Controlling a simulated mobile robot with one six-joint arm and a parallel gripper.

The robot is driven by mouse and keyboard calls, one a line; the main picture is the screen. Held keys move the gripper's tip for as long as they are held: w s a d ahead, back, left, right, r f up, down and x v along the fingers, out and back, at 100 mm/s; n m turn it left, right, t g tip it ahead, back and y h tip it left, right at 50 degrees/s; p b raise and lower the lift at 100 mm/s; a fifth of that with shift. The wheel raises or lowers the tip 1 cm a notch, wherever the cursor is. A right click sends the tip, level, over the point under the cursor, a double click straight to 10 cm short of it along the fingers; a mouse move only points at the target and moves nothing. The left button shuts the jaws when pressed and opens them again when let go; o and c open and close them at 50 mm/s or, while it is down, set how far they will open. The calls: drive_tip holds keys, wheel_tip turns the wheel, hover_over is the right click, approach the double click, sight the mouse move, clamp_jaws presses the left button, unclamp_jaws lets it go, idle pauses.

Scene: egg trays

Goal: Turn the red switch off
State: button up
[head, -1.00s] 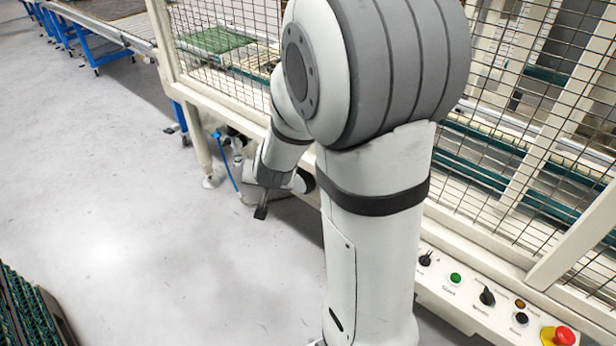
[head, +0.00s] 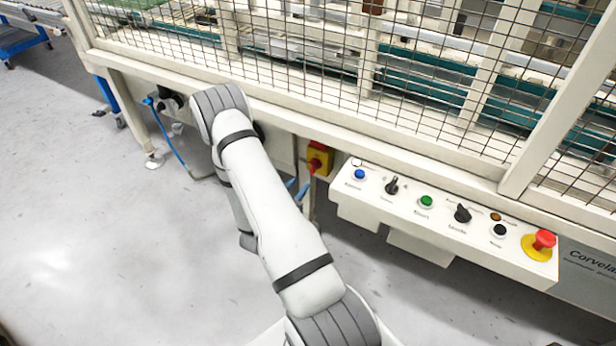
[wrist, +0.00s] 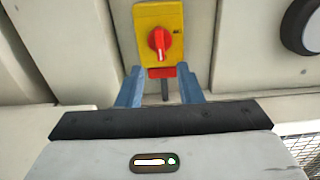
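The red switch (wrist: 159,42) is a red rotary knob on a yellow plate (wrist: 172,15), upright in the upper middle of the wrist view. In the head view the red switch (head: 315,164) sits on the machine frame left of the control panel. My gripper (wrist: 160,75) has two blue fingers standing apart, one on each side below the knob. It is open, with nothing between the fingers but the plate's lower part behind them. In the head view my arm hides most of the gripper; bits of blue finger (head: 303,190) show just below the switch.
A control panel (head: 400,205) with buttons, black selector knobs and a red emergency stop (head: 544,239) juts out right of the switch. A wire mesh guard (head: 330,50) rises above. A blue hose (head: 170,145) hangs at left. The floor (head: 100,260) at left is clear.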

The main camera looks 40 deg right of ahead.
sight(312, 169)
drive_tip(key=x, duration=0.7)
drive_tip(key=shift+d+b, duration=0.25)
drive_tip(key=shift+b, duration=0.15)
drive_tip(key=shift+c, duration=0.4)
clamp_jaws()
drive_tip(key=shift+a, duration=0.1)
